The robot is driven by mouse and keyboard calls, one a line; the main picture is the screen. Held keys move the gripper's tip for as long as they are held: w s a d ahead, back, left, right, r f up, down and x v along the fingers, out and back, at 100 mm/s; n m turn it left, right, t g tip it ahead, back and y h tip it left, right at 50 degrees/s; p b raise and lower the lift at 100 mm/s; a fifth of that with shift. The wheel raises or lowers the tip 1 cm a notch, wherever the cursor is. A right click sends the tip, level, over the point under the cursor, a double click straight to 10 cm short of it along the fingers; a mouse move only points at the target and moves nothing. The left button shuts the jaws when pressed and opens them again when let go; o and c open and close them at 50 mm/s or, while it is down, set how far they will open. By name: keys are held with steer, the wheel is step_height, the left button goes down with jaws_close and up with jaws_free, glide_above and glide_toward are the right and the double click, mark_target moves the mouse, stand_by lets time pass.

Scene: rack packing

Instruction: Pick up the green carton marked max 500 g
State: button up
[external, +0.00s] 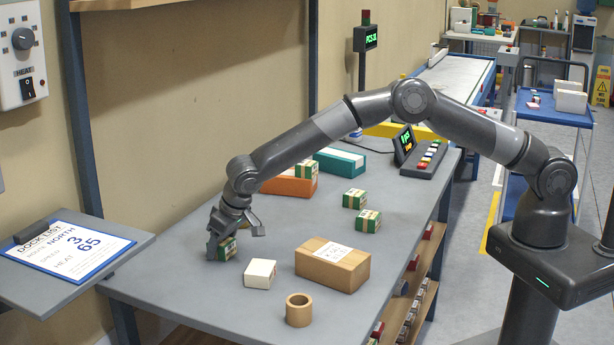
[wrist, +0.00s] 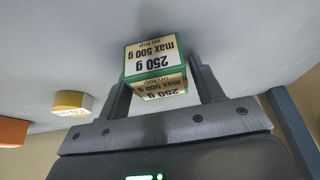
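The green carton (wrist: 153,62) shows in the wrist view with white labels reading "250 g" and "max 500 g on top". My gripper (wrist: 162,84) has one finger at each side of it, close to its sides. I cannot tell whether both fingers press on it. In the external view the carton (external: 229,249) is at the left part of the grey table, partly hidden by my gripper (external: 224,246). It appears to be at table level.
A white box (external: 260,274), a brown box (external: 332,266) and a brown ring (external: 299,310) stand nearby on the grey table (external: 210,300). More green cartons (external: 367,220) stand farther back, near an orange box (external: 287,187) and a teal box (external: 340,161).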

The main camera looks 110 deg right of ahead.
steer(key=c, duration=0.9)
steer(key=shift+r, duration=0.1)
